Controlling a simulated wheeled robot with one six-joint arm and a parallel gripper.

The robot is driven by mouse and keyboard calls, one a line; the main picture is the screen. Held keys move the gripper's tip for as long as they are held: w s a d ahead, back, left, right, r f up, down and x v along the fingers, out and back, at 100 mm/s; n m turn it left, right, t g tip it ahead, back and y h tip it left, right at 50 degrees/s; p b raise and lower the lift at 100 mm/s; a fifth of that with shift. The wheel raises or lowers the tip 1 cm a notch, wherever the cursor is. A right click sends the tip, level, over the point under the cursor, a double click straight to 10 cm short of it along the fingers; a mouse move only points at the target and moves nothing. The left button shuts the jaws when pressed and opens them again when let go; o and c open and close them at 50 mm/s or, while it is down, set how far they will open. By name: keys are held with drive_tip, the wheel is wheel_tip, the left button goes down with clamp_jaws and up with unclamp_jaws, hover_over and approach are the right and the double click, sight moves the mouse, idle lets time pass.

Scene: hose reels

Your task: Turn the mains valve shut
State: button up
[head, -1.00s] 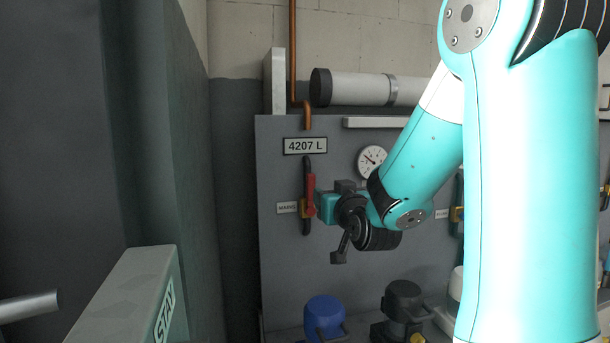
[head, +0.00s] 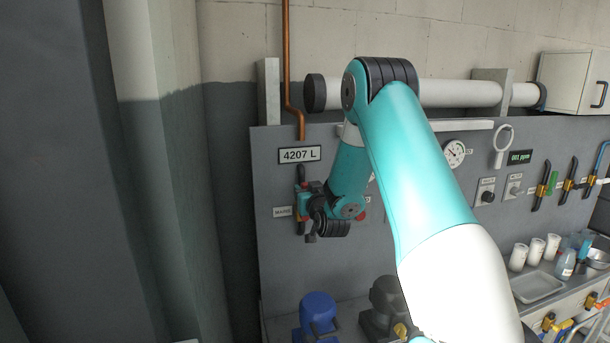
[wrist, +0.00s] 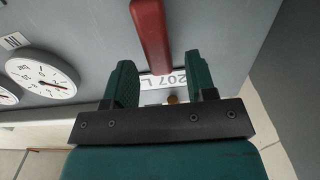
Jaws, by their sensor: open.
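The mains valve is on the grey panel under the "4207 L" sign (head: 300,154), on a short dark pipe, beside the MAINS label (head: 283,211). In the head view my gripper (head: 304,197) is at the valve and hides most of it. In the wrist view the valve's red lever (wrist: 152,35) comes down from the top edge, its end near the gap between the fingers. My gripper (wrist: 163,78) is open there, one finger on each side, with clear space beside the lever. Whether either finger touches it cannot be told.
A copper pipe (head: 286,60) runs down above the sign. A gauge (head: 454,153) and more valves are to the right on the panel. A blue-topped item (head: 318,313) and a dark one (head: 385,305) stand below. A grey wall (head: 160,200) is close on the left.

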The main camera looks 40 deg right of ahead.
drive_tip(key=shift+p+x, duration=0.4)
drive_tip(key=shift+x, duration=0.9)
clamp_jaws()
drive_tip(key=shift+d+f+b, duration=0.1)
drive_tip(key=shift+b, duration=0.25)
